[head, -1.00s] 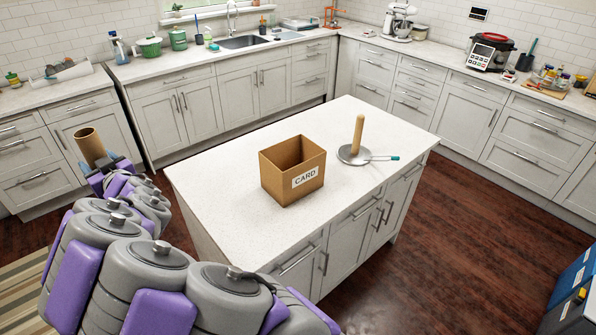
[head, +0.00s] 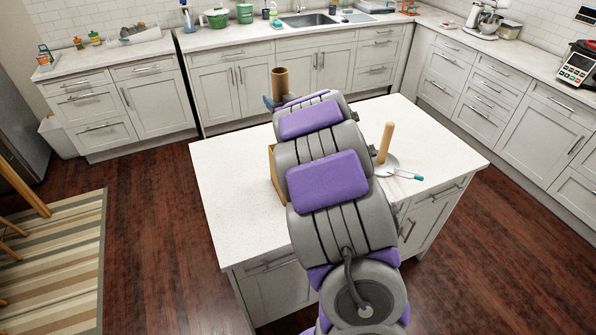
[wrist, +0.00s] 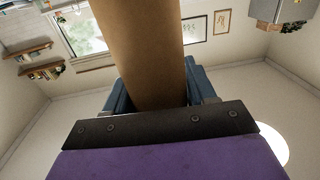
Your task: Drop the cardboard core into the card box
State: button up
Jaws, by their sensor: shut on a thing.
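The cardboard core (head: 280,82) is a brown tube standing upright at the far end of my arm in the head view. My gripper (head: 272,102) is mostly hidden behind my arm there. In the wrist view the core (wrist: 148,50) fills the middle, between the blue fingers of my gripper (wrist: 155,95), which are shut on it. The card box (head: 272,175) stands on the island top. My arm hides nearly all of it, and only a strip of its left side shows. The core appears above and beyond the box; its height over the counter is hard to tell.
The white island top (head: 235,190) is clear on the left. A wooden rod (head: 386,142) stands on a round metal base (head: 388,166) to the right of my arm, beside a teal-handled tool (head: 408,175). Counters with a sink (head: 308,20) run behind.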

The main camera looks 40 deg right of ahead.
jog(key=s+d+f+b, duration=0.3)
jog(key=d+f+b, duration=0.5)
jog(key=f, duration=0.4)
jog(key=shift+s+f+m+h, duration=0.3)
jog(key=shift+f+h, duration=0.1)
jog(key=o, duration=0.5)
jog(key=shift+a+r, duration=0.2)
jog(key=shift+a, duration=0.55)
jog(key=shift+o, duration=1.4)
jog(key=shift+a, duration=0.15)
jog(key=shift+o, duration=0.3)
jog(key=shift+d+f, duration=0.2)
jog(key=shift+d, duration=0.75)
jog(key=s+a, duration=0.3)
jog(key=s, duration=1.4)
